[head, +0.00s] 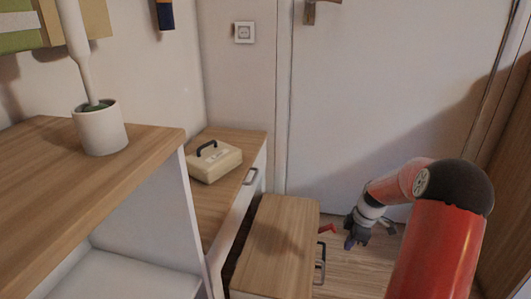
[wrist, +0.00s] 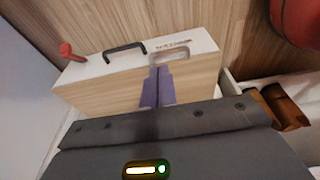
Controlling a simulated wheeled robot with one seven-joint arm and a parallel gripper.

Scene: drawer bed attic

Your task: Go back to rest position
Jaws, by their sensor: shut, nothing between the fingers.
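My gripper (head: 352,242) hangs low in front of the white door in the head view, to the right of a small wood-topped drawer unit (head: 277,232). The wrist view shows its two purple-grey fingers (wrist: 159,72) together, with nothing visible between them. In that view the fingers overlap the wood-coloured surface of the drawer unit (wrist: 100,92); I cannot tell the gap. The unit's white face carries a dark handle (wrist: 125,48). The handle (head: 320,262) also shows in the head view, left of and below the gripper.
A red object (head: 327,229) is beside the unit, close to the gripper. A beige box (head: 215,163) with a dark handle lies on a lower wooden surface. A white pot (head: 100,128) stands on the higher top at left. Some wooden floor (head: 350,283) is bare below the gripper.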

